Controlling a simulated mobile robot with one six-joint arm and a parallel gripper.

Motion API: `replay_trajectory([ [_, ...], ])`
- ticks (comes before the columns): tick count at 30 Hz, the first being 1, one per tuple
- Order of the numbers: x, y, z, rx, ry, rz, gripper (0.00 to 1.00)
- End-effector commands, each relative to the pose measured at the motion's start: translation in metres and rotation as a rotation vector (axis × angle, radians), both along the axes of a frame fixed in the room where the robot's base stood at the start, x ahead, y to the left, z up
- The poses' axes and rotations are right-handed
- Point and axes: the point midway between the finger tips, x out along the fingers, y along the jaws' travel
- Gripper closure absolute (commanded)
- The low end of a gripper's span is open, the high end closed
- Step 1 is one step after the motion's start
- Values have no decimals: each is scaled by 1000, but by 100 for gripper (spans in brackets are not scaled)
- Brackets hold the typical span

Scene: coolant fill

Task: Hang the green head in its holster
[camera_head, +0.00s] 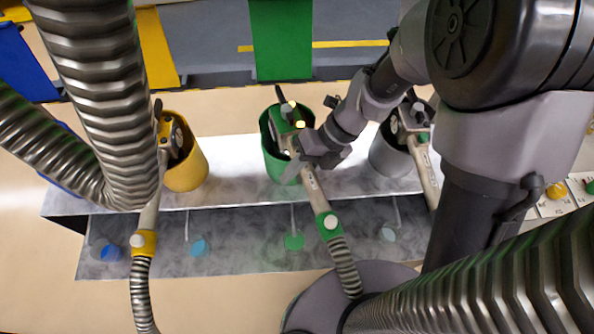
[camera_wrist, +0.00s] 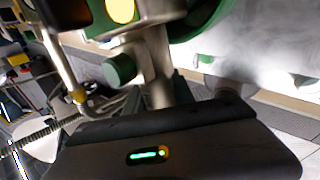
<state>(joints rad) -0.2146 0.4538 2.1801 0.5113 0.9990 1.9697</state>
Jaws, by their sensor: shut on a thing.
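The green head (camera_head: 284,115) is a grey metal nozzle with green parts and a hose running down from its green collar (camera_head: 328,224). My gripper (camera_head: 312,156) is shut on its grey body. The green holster (camera_head: 274,162) is an open round cup on the metal shelf. The green head's front end overlaps the cup's mouth in the head view; how deep it sits is hidden. In the wrist view the head's grey body (camera_wrist: 157,75) with a green knob (camera_wrist: 120,69) rises from between my fingers, and the green cup rim (camera_wrist: 203,25) curves close behind it.
A yellow holster (camera_head: 187,170) with a yellow-collared head (camera_head: 144,240) stands at the left. A grey holster (camera_head: 388,158) with another head (camera_head: 424,165) stands at the right, close to my arm. A control panel (camera_head: 565,196) with buttons lies far right. Thick ribbed hoses cross the view.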

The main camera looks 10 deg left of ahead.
Motion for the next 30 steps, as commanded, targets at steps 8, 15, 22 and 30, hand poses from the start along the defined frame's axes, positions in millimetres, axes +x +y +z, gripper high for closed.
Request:
replay_trajectory([
  [8, 0, 0, -7, 0, 0, -1, 100],
  [15, 0, 0, -11, 0, 2, 0, 100],
  [22, 0, 0, -16, -1, 1, 0, 100],
  [30, 0, 0, -16, -1, 1, 0, 44],
])
